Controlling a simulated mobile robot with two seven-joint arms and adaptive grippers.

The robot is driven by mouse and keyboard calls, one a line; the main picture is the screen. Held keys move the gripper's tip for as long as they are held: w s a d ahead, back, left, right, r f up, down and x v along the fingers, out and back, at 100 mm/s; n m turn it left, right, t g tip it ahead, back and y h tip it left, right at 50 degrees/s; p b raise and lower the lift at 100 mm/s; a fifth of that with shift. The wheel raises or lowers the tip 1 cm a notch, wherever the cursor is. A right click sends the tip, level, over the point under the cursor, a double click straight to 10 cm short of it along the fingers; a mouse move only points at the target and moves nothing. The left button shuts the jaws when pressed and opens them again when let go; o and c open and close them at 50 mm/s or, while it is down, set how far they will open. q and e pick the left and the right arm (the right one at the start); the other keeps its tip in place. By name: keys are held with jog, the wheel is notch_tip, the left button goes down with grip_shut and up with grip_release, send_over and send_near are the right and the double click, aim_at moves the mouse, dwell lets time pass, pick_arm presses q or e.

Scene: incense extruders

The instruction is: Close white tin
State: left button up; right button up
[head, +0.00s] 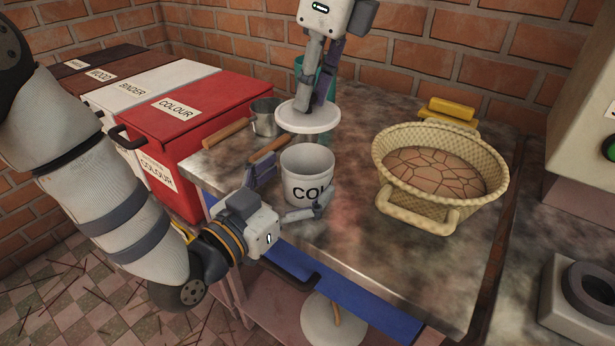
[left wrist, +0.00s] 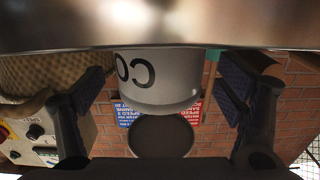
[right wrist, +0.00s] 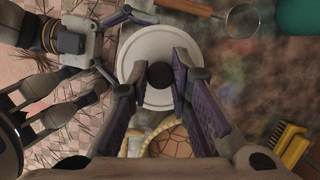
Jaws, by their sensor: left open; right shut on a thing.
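The white tin (head: 306,182), with "CO" lettering, stands upright on the table in the head view; it hangs inverted in the left wrist view (left wrist: 157,88). My left gripper (head: 290,192) is open, with its fingers apart on either side of the tin. The round white lid (head: 290,123) is held level above and behind the tin, apart from it. My right gripper (head: 316,104) is shut on the lid's knob. In the right wrist view the dark knob (right wrist: 160,75) sits between the fingertips over the white lid (right wrist: 147,48), which hides what lies under it.
A woven basket (head: 455,215) stands right of the tin. A metal cup (head: 265,120) and wooden-handled tools (head: 226,134) lie behind left, near the red colour bin (head: 200,105). A yellow brush (head: 450,110) lies at the back. Table between tin and basket is clear.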

aim_at(321, 158)
pick_arm(q)
jog(key=shift+x, duration=1.55)
jog(key=shift+c, duration=0.6)
jog(key=c, duration=1.6)
jog(key=shift+c, duration=0.2)
pick_arm(e)
jog(key=shift+f, duration=2.5)
jog(key=shift+f, duration=0.85)
jog(key=shift+f, duration=0.6)
jog(key=o, duration=0.8)
